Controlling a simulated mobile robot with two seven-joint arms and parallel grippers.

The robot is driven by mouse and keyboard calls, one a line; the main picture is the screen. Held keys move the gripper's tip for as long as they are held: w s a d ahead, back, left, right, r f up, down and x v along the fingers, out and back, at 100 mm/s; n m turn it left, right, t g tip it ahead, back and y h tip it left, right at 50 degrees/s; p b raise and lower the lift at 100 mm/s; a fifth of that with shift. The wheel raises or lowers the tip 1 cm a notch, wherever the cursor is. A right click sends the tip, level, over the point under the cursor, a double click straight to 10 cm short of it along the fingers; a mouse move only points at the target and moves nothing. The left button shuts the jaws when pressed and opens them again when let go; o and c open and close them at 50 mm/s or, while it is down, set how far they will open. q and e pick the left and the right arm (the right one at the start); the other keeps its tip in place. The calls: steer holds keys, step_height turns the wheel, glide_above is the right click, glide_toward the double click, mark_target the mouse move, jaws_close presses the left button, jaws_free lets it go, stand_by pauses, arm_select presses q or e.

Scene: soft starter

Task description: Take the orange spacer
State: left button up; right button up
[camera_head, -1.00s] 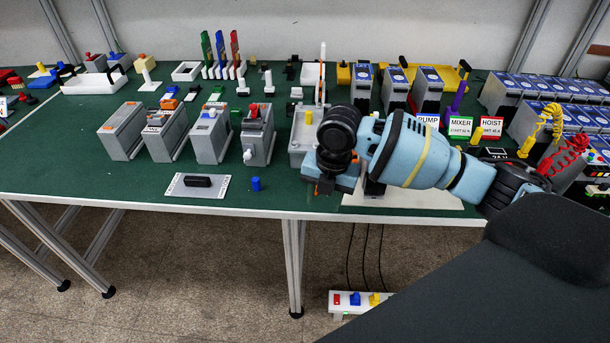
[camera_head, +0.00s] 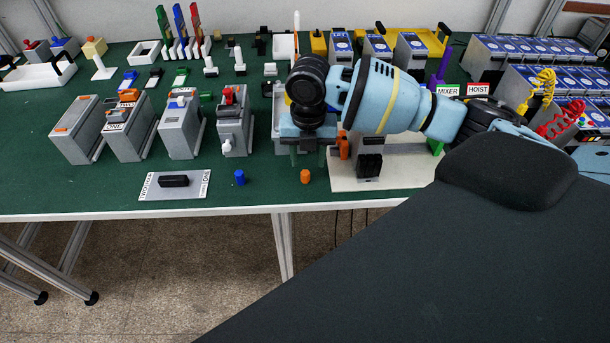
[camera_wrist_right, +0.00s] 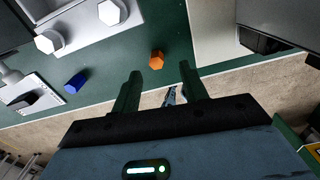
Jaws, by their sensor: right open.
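The orange spacer (camera_head: 305,176) is a small piece standing on the green table near its front edge, right of a blue piece (camera_head: 239,177). In the right wrist view the orange spacer (camera_wrist_right: 156,60) lies beyond the fingertips, about in line with the space between them. My right gripper (camera_head: 307,160) is open and empty, pointing down above and a little behind the spacer. Its two green fingers (camera_wrist_right: 163,82) are apart in the wrist view. The spacer is clear of the fingers. My left gripper is not in view.
Grey box modules (camera_head: 180,128) stand in a row to the left. A grey plate with a black handle (camera_head: 174,181) lies at the front. A white board (camera_head: 395,178) with a black block is on the right. The table around the spacer is clear.

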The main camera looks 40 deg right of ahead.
mark_target(305, 173)
steer(key=f, duration=0.5)
steer(key=shift+w+a, duration=0.15)
steer(key=shift+a, duration=0.1)
jaws_close()
